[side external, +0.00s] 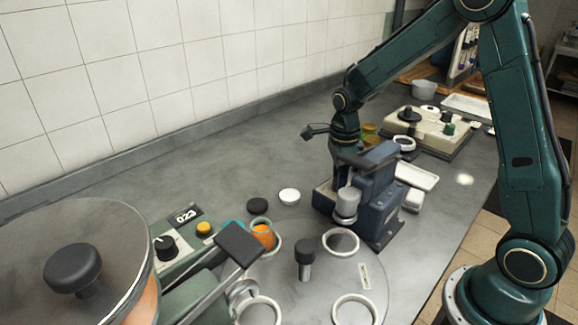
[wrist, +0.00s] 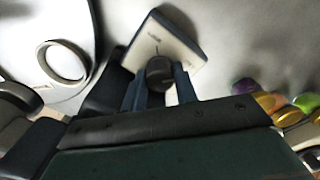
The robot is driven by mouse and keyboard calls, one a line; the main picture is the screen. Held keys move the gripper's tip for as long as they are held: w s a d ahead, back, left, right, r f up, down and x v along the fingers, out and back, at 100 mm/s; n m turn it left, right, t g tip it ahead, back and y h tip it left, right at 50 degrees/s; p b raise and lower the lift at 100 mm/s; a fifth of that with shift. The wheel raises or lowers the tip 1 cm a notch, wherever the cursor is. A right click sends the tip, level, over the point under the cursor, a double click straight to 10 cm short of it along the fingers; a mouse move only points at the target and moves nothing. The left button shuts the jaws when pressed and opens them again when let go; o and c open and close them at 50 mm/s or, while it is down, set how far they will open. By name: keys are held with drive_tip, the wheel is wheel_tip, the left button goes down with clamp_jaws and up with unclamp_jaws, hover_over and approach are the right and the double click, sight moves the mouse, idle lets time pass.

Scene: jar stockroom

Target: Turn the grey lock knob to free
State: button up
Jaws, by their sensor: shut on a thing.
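The grey lock knob (wrist: 158,71) is a dark round knob on a pale plate (wrist: 178,48) with dark blue edges in the wrist view. A thin dark line and small lettering, too small to read, show on the plate above the knob. My gripper (wrist: 159,83) is shut on the knob, with one blue finger on each side of it. In the side view my gripper reaches down at the blue-grey housing (side external: 378,190), which has a grey cylinder (side external: 347,203) at its front. The knob and fingertips cannot be made out there.
A round turntable (side external: 285,285) with white rings and a dark central post (side external: 304,258) lies in front. A green control box (side external: 190,232) and an orange jar (side external: 264,237) stand left. A cream console (side external: 428,128) sits behind. The counter along the wall is clear.

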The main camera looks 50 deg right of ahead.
drive_tip(key=shift+r+m, duration=0.1)
drive_tip(key=shift+m, duration=0.2)
drive_tip(key=o, duration=1.1)
drive_tip(key=shift+r, duration=3.9)
